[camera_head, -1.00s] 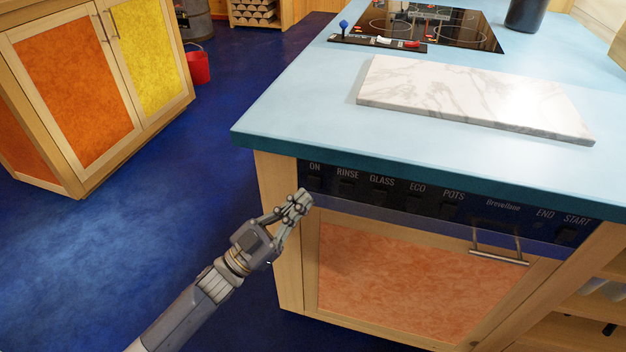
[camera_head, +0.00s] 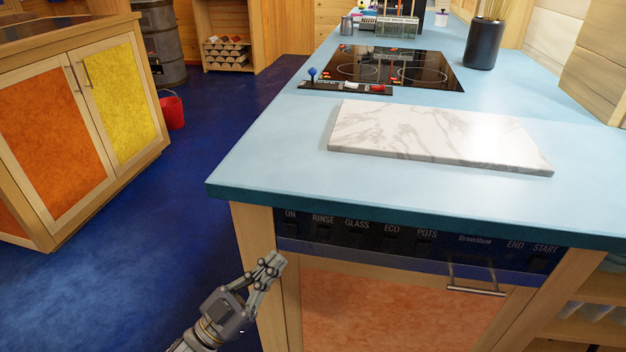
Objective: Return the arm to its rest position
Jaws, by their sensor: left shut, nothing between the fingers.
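My left gripper (camera_head: 272,265) is at the lower middle of the head view, shut and empty. Its fingertips are in front of the left side of the dishwasher front, below the button labelled ON. I cannot tell whether they touch it. The dishwasher (camera_head: 390,315) has an orange door panel, a metal handle (camera_head: 476,291) and a dark control strip (camera_head: 458,240) with labels such as RINSE, GLASS, ECO and POTS. Only the gripper and wrist of my left arm show at the bottom edge. My right gripper is not in view.
A blue counter (camera_head: 270,150) overhangs the dishwasher and bears a marble slab (camera_head: 440,137), a black hob (camera_head: 390,68) and a dark vase (camera_head: 484,44). An orange and yellow cabinet (camera_head: 55,135) stands left. A red bucket (camera_head: 172,112) stands on the open blue floor.

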